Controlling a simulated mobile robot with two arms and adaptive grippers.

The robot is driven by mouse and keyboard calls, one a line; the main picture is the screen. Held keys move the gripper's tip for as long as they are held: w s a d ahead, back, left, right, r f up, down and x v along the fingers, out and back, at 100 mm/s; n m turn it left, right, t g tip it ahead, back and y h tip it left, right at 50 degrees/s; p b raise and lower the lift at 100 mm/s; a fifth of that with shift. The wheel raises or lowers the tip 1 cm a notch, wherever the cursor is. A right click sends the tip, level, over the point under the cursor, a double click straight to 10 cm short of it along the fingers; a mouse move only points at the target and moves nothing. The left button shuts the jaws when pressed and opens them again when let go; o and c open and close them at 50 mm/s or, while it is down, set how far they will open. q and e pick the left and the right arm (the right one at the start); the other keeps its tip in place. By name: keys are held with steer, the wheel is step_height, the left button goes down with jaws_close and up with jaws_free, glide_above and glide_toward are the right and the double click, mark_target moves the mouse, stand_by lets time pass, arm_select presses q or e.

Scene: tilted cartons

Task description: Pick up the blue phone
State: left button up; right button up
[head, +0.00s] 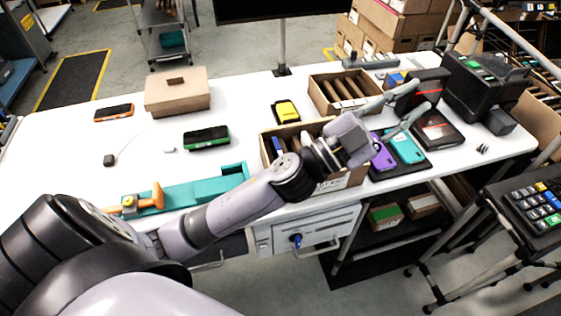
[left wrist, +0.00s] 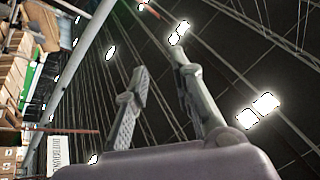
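A light blue phone (head: 408,146) lies face down on a black pad (head: 412,168) at the right of the white table, beside a purple phone (head: 382,156). My left gripper (head: 424,94) is above and behind the phones in the head view, with its fingers spread apart and pointing right. One finger passes close over the top of the blue phone in the picture; I cannot tell the height gap. In the left wrist view the gripper (left wrist: 160,66) is open with nothing between its fingers, facing the ceiling lights. My right gripper is not in view.
Two open cartons (head: 352,180) (head: 316,98) with dividers stand left of the phones; my arm crosses the nearer one. Black boxes (head: 437,130) and a black machine (head: 485,85) stand right and behind. Orange (head: 114,113), green (head: 206,137) and yellow (head: 286,110) devices lie further left.

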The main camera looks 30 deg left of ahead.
arm_select(q)
steer(key=s+d+r+m+g+h, duration=0.1)
steer(key=s+d+m+g+h, duration=0.3)
steer(key=d+m+g+h, duration=0.55)
steer(key=m+g+y+p, duration=0.35)
steer(key=g+y, duration=0.55)
steer(key=y, duration=1.5)
glide_above(281, 154)
steer(key=shift+n, duration=0.5)
steer(key=f, duration=2.3)
steer(key=shift+s+d+f, duration=0.15)
steer(key=shift+s+f, duration=0.1)
steer(key=shift+f, duration=0.05)
steer(key=f+p, duration=0.1)
steer(key=f, duration=0.1)
steer(key=f+p, duration=0.2)
steer(key=shift+w+f, duration=0.2)
steer(key=shift+f, duration=0.5)
steer(key=shift+c, duration=0.5)
